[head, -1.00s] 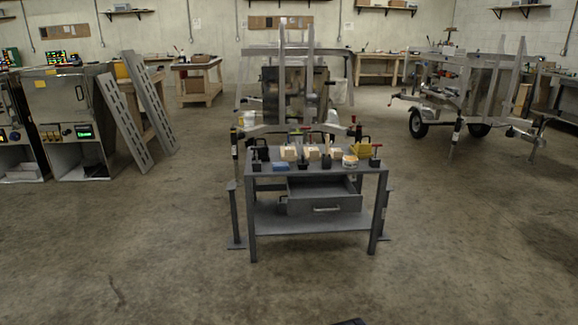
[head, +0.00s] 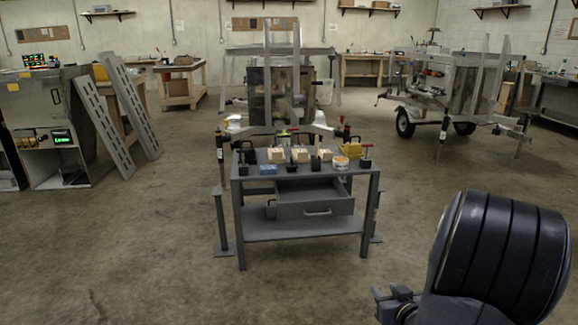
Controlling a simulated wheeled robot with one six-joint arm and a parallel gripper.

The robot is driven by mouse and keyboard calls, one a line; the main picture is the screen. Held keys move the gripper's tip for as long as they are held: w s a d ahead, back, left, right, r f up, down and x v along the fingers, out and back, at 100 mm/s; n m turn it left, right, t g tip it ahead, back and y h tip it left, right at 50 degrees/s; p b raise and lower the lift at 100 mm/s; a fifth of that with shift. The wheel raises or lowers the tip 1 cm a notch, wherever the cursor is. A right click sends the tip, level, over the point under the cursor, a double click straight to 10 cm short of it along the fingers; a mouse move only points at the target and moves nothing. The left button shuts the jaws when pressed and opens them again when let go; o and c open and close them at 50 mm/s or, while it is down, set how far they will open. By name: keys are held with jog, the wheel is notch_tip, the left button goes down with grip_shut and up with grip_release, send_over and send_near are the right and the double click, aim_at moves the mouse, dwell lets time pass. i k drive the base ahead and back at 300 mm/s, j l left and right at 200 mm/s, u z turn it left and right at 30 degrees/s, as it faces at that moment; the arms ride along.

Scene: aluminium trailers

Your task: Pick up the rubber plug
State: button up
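I cannot make out which item is the rubber plug; the small things on the grey bench (head: 304,237) are too small to tell. On its top are dark items at the left (head: 247,157), a blue block (head: 269,169), several pale wooden blocks (head: 300,154), a dark block (head: 315,165), a round pale tub (head: 341,162) and a black piece with a red handle (head: 366,158). My dark arm shows at the lower right. A small grey part that seems to be my gripper (head: 397,304) is beside it, well in front of the bench; its fingers are unclear.
The bench has an open drawer (head: 316,209) and a lower shelf. A trailer frame stands right behind it, and a wheeled trailer (head: 463,88) stands at the right. Steel cabinets (head: 45,125) and leaning slotted ramps are at the left. The floor before the bench is clear.

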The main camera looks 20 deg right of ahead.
aim_at(291, 167)
jog(key=i+l, duration=0.1)
jog(key=i, duration=0.6)
jog(key=i+l, duration=0.15)
jog(key=i, duration=0.55)
jog(key=i+l, duration=0.1)
jog(key=i, duration=0.6)
jog(key=i+l, duration=0.1)
jog(key=i, duration=0.6)
